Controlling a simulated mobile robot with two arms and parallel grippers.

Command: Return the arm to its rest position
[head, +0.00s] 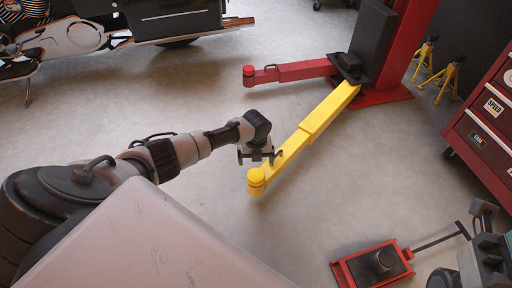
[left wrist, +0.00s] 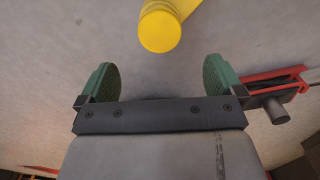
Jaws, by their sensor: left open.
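My left arm reaches in from the left in the head view. Its gripper (head: 260,156) hangs beside the end of the yellow lift arm (head: 308,132), over the floor. In the left wrist view the gripper (left wrist: 160,80) is open, with two green finger pads wide apart and nothing between them. The yellow arm's round end (left wrist: 160,28) lies beyond the fingertips, apart from them. At the lower right of the head view is a grey and dark part that may be my right arm; its jaws cannot be made out.
The yellow arm and a red lift arm (head: 300,71) join a red post (head: 408,40). A red floor jack (head: 344,272) lies at the lower right. A red tool cabinet (head: 480,140) and yellow stands (head: 448,75) are at right. A motorcycle (head: 60,38) is upper left. Floor between is clear.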

